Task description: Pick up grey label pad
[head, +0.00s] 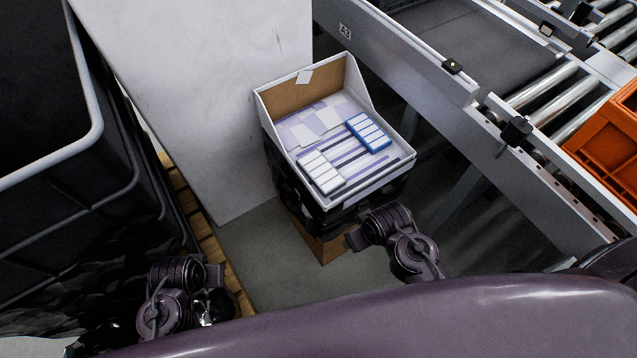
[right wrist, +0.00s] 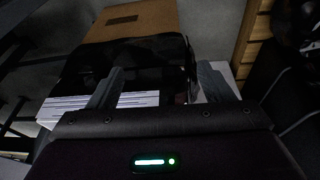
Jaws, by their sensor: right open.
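The grey label pad (head: 320,172), a pale block with a row of light panels, lies at the front left of a white open-front tray (head: 372,182). A similar pad with blue sides (head: 369,132) lies to its right and further back. My right arm is just in front of the tray in the head view. In the right wrist view my right gripper (right wrist: 160,88) is open, its two fingers apart, with no pad seen between them. My left gripper (head: 207,308) is low at the left, away from the tray; its jaws are too dark and small to read.
The tray stands on a black crate (head: 290,190) above a cardboard box (head: 318,243). A pale panel (head: 200,90) and a large dark bin (head: 60,190) are at the left. A roller conveyor (head: 545,100) with an orange crate (head: 610,140) is at the right.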

